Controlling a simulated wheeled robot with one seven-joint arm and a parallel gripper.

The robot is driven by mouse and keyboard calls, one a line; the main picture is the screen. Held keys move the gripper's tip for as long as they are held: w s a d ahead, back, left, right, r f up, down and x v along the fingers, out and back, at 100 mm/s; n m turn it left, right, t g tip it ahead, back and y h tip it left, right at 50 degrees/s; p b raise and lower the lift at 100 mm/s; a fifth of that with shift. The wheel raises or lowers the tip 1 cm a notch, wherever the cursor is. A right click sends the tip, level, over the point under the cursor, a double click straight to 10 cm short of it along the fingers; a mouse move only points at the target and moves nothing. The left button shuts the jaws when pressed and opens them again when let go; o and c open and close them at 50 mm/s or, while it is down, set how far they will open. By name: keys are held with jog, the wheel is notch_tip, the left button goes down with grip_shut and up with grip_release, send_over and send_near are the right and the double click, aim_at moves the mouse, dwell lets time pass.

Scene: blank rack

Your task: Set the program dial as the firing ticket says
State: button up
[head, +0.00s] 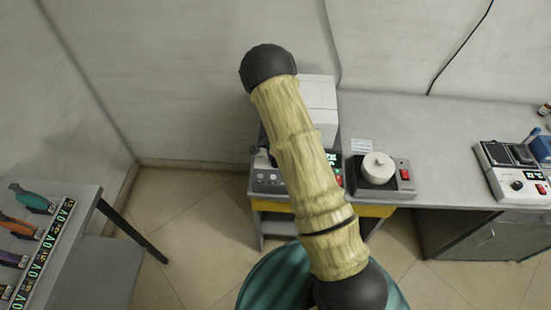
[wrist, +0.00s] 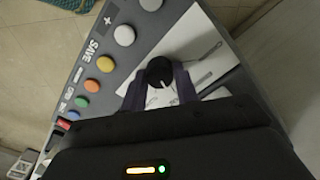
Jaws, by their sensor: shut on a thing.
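The program dial (wrist: 160,71) is a round black knob with a short white mark, on a white plate with printed lines on the control panel. My gripper (wrist: 160,85) is shut on the dial, with one dark finger on each side. The white mark shows on the near side of the knob, toward my gripper. The plate's lettering is too small to read. In the head view the panel (head: 270,178) sits at the front of a white machine (head: 319,92), partly behind my arm. A small white card (head: 361,146) lies on the bench; its text is unreadable.
Several coloured buttons (wrist: 93,86) line the panel beside the dial. A hotplate-like device with a white round pot (head: 378,167) stands right of the machine. Another device (head: 517,185) stands farther right. A rack of tools (head: 40,240) is at the left.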

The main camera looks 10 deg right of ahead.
dwell(0.3)
jog(key=o, duration=1)
jog(key=shift+r, duration=0.15)
notch_tip(320, 180, up, 17)
jog(key=b, duration=0.3)
jog(key=shift+r, duration=0.1)
jog(key=shift+s, duration=0.1)
jog(key=s+r+n+t, duration=0.1)
jog(key=s+n, duration=0.2)
jog(key=s, duration=0.4)
jog(key=s+r+n, duration=0.2)
jog(key=s+n, duration=0.2)
jog(key=s, duration=0.3)
jog(key=s+r+n+t, duration=0.1)
jog(key=s+n, duration=0.2)
jog(key=s, duration=0.4)
jog(key=shift+r+n+t, duration=0.3)
jog(key=shift+r, duration=0.05)
